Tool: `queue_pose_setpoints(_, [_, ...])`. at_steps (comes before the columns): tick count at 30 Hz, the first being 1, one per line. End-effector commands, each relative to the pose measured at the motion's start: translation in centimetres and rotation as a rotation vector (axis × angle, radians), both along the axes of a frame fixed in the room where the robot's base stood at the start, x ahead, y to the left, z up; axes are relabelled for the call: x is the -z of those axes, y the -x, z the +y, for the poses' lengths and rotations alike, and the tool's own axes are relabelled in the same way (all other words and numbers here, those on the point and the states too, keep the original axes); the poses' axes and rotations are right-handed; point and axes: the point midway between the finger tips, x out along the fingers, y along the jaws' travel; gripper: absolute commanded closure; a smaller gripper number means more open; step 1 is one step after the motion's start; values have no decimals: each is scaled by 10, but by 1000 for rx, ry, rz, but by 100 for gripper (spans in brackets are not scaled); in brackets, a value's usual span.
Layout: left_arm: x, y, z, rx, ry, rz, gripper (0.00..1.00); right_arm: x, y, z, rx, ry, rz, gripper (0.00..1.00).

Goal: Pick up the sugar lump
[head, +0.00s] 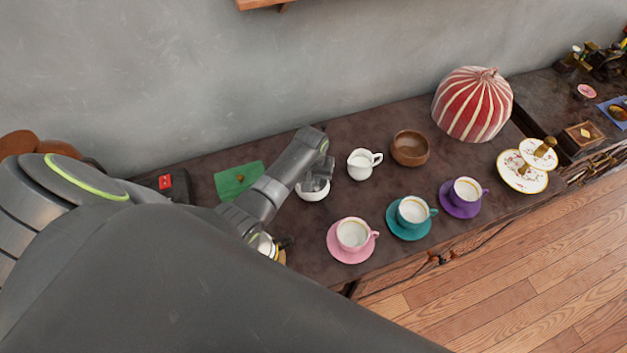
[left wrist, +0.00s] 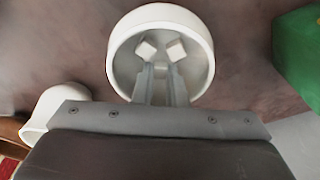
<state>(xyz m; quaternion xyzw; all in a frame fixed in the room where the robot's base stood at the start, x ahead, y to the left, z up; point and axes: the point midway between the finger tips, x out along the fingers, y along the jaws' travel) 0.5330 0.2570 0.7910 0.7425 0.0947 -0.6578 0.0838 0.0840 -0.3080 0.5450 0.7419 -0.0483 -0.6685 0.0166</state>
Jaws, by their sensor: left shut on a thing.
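The white sugar bowl (head: 312,196) stands on the dark counter. It also shows in the left wrist view (left wrist: 206,72). Two white sugar lumps lie in it, one on the left (left wrist: 146,50) and one on the right (left wrist: 177,50), just beyond the fingertips. My left gripper (head: 318,182) reaches down into the bowl from above. In the left wrist view its two fingers (left wrist: 160,75) are close together inside the bowl, shut on a sugar lump that the fingers mostly hide. My right gripper is not in view.
A white milk jug (head: 360,166) and a brown wooden bowl (head: 410,149) stand right of the sugar bowl. Pink (head: 353,234), teal (head: 412,211) and purple (head: 466,190) cups on saucers line the front. A red striped tea cosy (head: 473,105) stands behind.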

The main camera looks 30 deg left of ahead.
Motion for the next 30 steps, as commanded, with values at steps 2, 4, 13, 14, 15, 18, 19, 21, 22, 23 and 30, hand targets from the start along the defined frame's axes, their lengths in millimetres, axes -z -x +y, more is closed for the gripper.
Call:
queue_pose_setpoints(2, [0,0,0,0,0,0,100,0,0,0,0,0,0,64])
queue_pose_setpoints(4, [0,0,0,0,0,0,100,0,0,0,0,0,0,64])
queue_pose_setpoints(13, [-31,-1,0,0,0,-4,100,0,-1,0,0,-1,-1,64])
queue_pose_setpoints(14, [-36,-1,0,0,0,-4,100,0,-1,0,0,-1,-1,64])
queue_pose_setpoints(15, [-43,-1,0,0,0,-3,100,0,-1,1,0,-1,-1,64])
queue_pose_setpoints(18, [-60,-1,0,0,1,-4,100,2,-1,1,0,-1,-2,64])
queue_pose_setpoints(19, [-66,-1,0,0,1,-4,100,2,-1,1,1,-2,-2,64])
queue_pose_setpoints(21, [-76,-1,0,0,0,-3,100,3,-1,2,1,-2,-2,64])
queue_pose_setpoints(22, [-80,-1,0,0,0,-4,100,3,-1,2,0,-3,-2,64])
queue_pose_setpoints(23, [-84,-1,0,0,0,-3,100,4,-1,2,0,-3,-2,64])
queue_pose_setpoints(30, [-100,0,0,-1,0,0,100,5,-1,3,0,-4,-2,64])
